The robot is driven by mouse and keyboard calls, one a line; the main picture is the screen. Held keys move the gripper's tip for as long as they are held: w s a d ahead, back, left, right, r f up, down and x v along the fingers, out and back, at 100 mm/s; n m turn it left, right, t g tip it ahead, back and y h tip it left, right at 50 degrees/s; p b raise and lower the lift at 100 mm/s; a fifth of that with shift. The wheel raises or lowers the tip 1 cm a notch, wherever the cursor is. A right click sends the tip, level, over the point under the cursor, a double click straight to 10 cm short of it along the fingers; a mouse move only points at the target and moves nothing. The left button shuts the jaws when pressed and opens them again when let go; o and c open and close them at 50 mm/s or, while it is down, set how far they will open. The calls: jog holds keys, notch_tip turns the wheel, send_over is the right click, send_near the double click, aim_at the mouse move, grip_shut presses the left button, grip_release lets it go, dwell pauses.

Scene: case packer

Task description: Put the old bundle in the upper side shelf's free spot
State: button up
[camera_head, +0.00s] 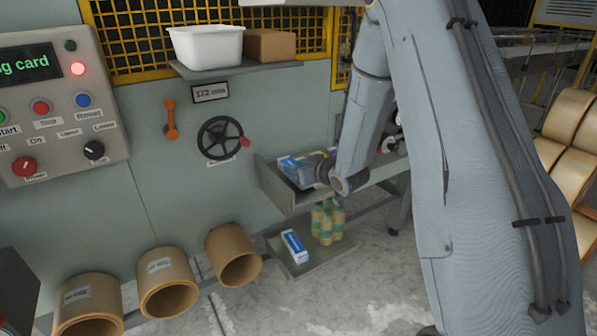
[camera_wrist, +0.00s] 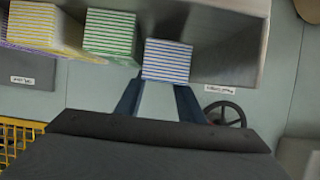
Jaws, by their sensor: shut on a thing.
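In the wrist view, my gripper (camera_wrist: 160,90) is shut on a blue-and-white striped bundle (camera_wrist: 167,60), whose striped face shows between and beyond the fingers. A green-striped bundle (camera_wrist: 108,34) is just left of it, and a yellow-striped bundle (camera_wrist: 40,28) is further left, with a purple edge beside it. A bare grey part of the shelf (camera_wrist: 225,55) is right of the held bundle. In the head view, my gripper (camera_head: 322,172) is at the upper side shelf (camera_head: 290,199), which shows blue-and-white packaging (camera_head: 289,163). My arm hides the shelf's right part. I cannot tell whether the held bundle touches the shelf.
A lower shelf (camera_head: 318,262) holds a blue-and-white box (camera_head: 294,247) and several green-yellow bottles (camera_head: 326,225). A handwheel (camera_head: 221,138) is on the wall left of the upper shelf. A white bin (camera_head: 206,47) and brown box (camera_head: 270,46) stand on a ledge above.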

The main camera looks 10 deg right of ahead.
jog(key=shift+f, duration=0.85)
jog(key=shift+f, duration=0.3)
jog(key=o, duration=0.9)
jog(key=shift+s+f, duration=0.1)
jog(key=shift+c, duration=0.2)
jog(key=shift+d, duration=0.1)
jog(key=shift+s+d+r, duration=0.1)
jog(key=shift+s+r, duration=0.1)
jog(key=shift+r, duration=0.15)
jog(key=b+v, duration=0.2)
jog(key=v, duration=0.9)
jog(key=s+a+m+g+h, duration=0.1)
jog(key=s+g, duration=0.4)
jog(key=s, duration=0.7)
jog(key=s+a+f+m+g+h, duration=0.1)
jog(key=s+g, duration=0.5)
jog(key=s, duration=0.7)
jog(key=shift+s+a+f+m+g+h, duration=0.3)
jog(key=shift+a+m+h, duration=0.5)
jog(key=shift+h, duration=0.3)
